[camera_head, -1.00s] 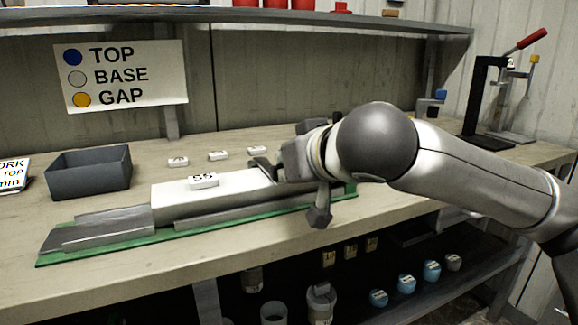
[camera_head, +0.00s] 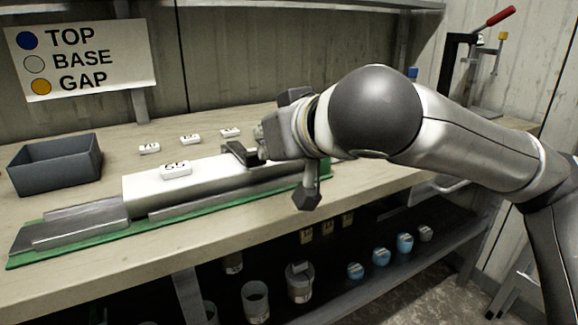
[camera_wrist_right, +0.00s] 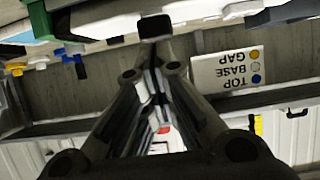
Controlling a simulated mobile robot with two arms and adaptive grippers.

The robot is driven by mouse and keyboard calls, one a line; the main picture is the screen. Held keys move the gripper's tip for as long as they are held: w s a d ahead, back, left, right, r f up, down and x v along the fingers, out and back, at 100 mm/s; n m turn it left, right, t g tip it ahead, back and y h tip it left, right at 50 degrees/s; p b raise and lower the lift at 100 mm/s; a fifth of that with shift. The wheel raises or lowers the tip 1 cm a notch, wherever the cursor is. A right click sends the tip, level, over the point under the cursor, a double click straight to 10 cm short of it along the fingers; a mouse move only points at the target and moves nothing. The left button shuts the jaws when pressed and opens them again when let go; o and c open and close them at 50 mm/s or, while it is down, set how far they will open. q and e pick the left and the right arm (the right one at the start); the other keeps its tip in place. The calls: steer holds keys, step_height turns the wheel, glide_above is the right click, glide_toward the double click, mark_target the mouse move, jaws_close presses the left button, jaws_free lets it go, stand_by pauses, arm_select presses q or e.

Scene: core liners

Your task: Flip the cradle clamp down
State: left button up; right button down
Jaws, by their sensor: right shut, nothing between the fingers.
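The cradle (camera_head: 75,222) is a grey metal trough on a green base along the bench. A long white core liner (camera_head: 140,190) lies in it, with a small white block marked 55 (camera_head: 176,170) on top. A dark bracket-like piece, apparently the cradle clamp (camera_head: 238,152), shows at the liner's right part; its exact angle is hard to tell. My right gripper (camera_head: 259,148) is shut and empty, just right of this piece; whether they touch is unclear. In the right wrist view, a black block (camera_wrist_right: 155,26) shows beyond the fingers. My left gripper is out of view.
Several small white labelled blocks (camera_head: 190,139) lie behind the cradle. A dark grey bin (camera_head: 55,168) stands at the left. A red-handled press (camera_head: 480,45) stands at the back right. Jars and blue-topped pots (camera_head: 381,257) stand on the shelf below. The bench front is clear.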

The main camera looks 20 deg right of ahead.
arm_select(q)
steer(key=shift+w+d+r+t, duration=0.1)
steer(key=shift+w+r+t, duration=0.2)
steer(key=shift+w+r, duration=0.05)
arm_select(e)
steer(key=s+d+f, duration=0.1)
steer(key=s+f, duration=0.1)
steer(key=s, duration=0.4)
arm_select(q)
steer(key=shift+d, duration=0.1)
arm_select(e)
steer(key=shift+d, duration=0.1)
